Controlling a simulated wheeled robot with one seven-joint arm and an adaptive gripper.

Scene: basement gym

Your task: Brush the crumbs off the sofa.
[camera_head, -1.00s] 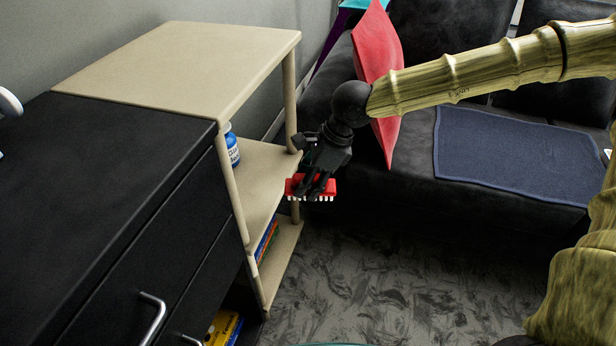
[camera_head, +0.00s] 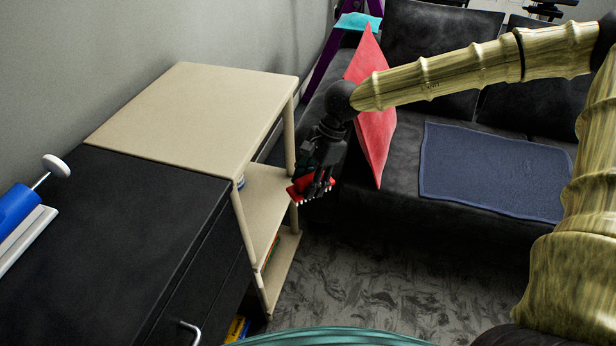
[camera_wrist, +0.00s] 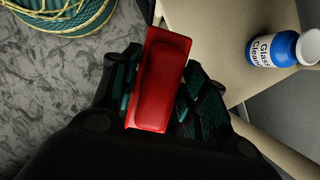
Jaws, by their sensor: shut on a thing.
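The black sofa (camera_head: 404,190) stands at the back right in the head view, with a red cushion (camera_head: 376,125) leaning at its left end and a dark blue mat (camera_head: 490,170) flat on its seat. I cannot make out any crumbs. My gripper (camera_head: 318,186) is shut on a red brush (camera_head: 297,191) with white bristles. It holds the brush in the air beside the beige shelf, left of and apart from the sofa. The brush's red back (camera_wrist: 160,85) shows between the fingers in the wrist view; its bristles are hidden there.
The beige shelf unit (camera_head: 205,105) stands close to my gripper on the left. A glass cleaner bottle (camera_wrist: 272,48) is on its middle shelf. A black drawer cabinet (camera_head: 130,220) adjoins it, bearing a blue and white object (camera_head: 18,208). Patterned floor (camera_head: 380,285) lies open before the sofa.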

